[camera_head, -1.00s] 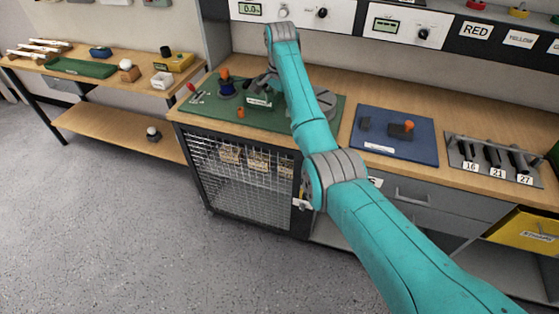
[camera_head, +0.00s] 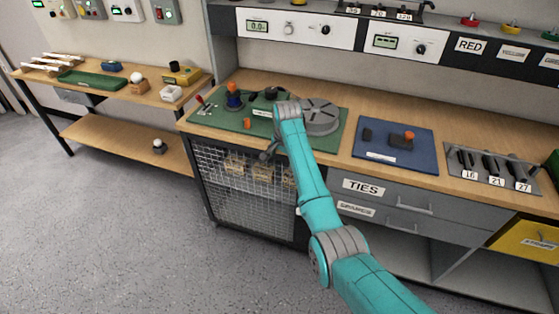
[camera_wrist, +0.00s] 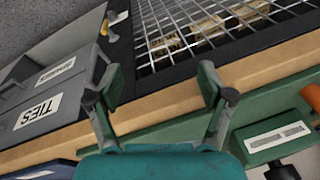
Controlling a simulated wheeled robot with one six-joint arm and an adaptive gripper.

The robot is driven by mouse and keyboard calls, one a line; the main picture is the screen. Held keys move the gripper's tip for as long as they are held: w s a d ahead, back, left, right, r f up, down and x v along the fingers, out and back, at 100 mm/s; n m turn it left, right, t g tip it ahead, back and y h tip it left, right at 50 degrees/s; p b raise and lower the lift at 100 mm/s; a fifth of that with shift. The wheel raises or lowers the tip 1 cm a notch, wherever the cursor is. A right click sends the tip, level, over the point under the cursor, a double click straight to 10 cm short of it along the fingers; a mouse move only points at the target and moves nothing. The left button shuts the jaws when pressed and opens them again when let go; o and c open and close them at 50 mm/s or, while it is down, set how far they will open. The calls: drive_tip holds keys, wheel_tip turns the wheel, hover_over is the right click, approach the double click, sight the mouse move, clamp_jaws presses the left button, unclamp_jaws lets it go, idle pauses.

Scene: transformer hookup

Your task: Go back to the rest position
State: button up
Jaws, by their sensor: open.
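My gripper (camera_wrist: 158,85) is open, with nothing between its fingers in the wrist view. In the head view, my gripper (camera_head: 267,153) is small and partly hidden by my wrist. It hangs at the front edge of the workbench (camera_head: 345,98), by the top of the mesh cage. My teal arm reaches up from the lower right to the bench edge.
A blue board (camera_head: 420,150) and a rack of black tools (camera_head: 490,168) lie to the right on the bench. Below are the mesh cage (camera_head: 235,200), drawers marked TIES (camera_head: 363,187) and a yellow bin (camera_head: 528,243). A side table (camera_head: 135,92) stands left. The floor before it is clear.

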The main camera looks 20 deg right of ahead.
drive_tip(key=shift+a+f, duration=0.15)
drive_tip(key=shift+f, duration=0.35)
